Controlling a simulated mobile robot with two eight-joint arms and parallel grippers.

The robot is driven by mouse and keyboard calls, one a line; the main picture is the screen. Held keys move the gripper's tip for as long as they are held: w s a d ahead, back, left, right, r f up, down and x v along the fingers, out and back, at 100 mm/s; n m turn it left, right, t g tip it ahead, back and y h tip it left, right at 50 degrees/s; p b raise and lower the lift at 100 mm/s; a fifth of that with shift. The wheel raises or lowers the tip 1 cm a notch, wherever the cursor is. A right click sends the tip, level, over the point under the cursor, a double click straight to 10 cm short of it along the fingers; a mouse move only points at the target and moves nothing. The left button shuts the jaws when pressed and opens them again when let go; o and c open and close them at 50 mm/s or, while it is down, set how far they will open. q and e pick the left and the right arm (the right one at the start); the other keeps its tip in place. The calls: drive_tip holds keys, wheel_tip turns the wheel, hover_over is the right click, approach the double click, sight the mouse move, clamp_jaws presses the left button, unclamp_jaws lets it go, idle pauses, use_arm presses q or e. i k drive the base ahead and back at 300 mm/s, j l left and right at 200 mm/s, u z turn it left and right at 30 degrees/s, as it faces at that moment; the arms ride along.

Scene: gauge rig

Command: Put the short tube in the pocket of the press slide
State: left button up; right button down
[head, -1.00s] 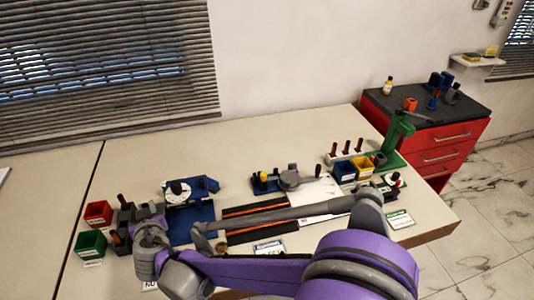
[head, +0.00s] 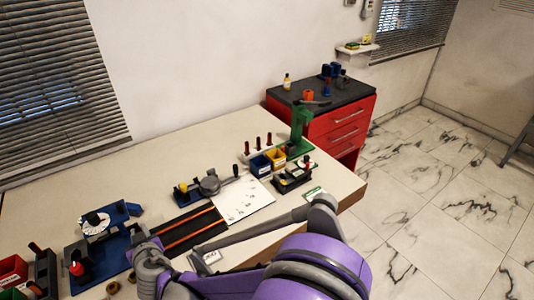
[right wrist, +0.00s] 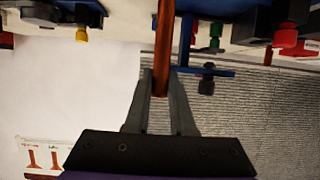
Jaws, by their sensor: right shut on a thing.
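My right gripper (right wrist: 160,84) is shut on an orange-brown tube (right wrist: 163,42). The tube runs out past the fingertips to the top edge of the right wrist view, so its full length is hidden. In the head view my right arm reaches left across the table front, and the tube cannot be made out there. A green press (head: 300,125) stands at the table's far right corner. I cannot make out its slide or pocket clearly. My left gripper is not in view.
A rack of several tubes (head: 258,146), blue and yellow bins (head: 276,160) and a black fixture (head: 293,179) stand near the press. A white sheet (head: 243,203) lies mid-table. A blue fixture (head: 100,243) is at left. A red cabinet (head: 340,130) stands behind the table.

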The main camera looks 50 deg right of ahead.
sight(289, 152)
drive_tip(key=l+z, duration=0.1)
drive_tip(key=z, duration=0.75)
drive_tip(key=i+l+z, duration=0.1)
drive_tip(key=z, duration=0.35)
drive_tip(key=i+l, duration=0.6)
drive_tip(key=l, duration=0.15)
drive_tip(key=i+l, duration=0.15)
drive_tip(key=i, duration=0.15)
drive_tip(key=i+l, duration=0.1)
drive_tip(key=i, duration=0.2)
